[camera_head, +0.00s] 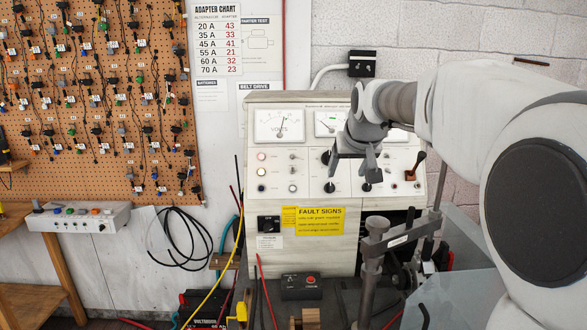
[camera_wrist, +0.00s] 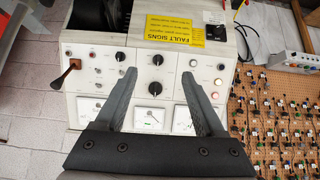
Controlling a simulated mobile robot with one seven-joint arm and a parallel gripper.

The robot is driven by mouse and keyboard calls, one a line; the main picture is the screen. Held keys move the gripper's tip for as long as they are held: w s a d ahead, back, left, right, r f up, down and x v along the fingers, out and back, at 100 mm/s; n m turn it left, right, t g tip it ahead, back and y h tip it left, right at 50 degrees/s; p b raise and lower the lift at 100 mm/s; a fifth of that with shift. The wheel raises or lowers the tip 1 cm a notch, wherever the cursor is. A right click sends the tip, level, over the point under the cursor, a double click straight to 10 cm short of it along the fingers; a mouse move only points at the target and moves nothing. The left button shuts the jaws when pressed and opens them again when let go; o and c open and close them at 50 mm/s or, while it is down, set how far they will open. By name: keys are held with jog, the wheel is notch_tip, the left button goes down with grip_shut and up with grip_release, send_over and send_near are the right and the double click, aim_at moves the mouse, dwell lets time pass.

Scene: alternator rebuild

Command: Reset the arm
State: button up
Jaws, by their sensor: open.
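My gripper (camera_head: 351,176) is in front of the control panel of the test bench (camera_head: 263,105) in the head view, its fingers pointing down. In the wrist view my gripper (camera_wrist: 159,73) shows two grey fingers spread apart with nothing between them. The panel appears upside down there, with a black knob (camera_wrist: 156,88) visible between the fingers. I cannot tell whether the fingers touch the panel; part of it is hidden behind my gripper and arm. My arm reaches in from the right of the head view.
A pegboard (camera_head: 75,125) with many connectors hangs at left. A lever (camera_head: 419,163) sticks out at the panel's right. Cables hang left of the bench.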

jog(key=s+f+g, duration=0.1)
jog(key=s+f, duration=0.3)
jog(key=s, duration=0.7)
jog(key=s+f+g, duration=0.1)
jog(key=s+f, duration=0.3)
jog(key=s, duration=0.8)
jog(key=s+f+g, duration=0.1)
jog(key=s+f, duration=0.3)
jog(key=s, duration=0.7)
jog(key=shift+s+f, duration=0.2)
jog(key=shift+s, duration=0.15)
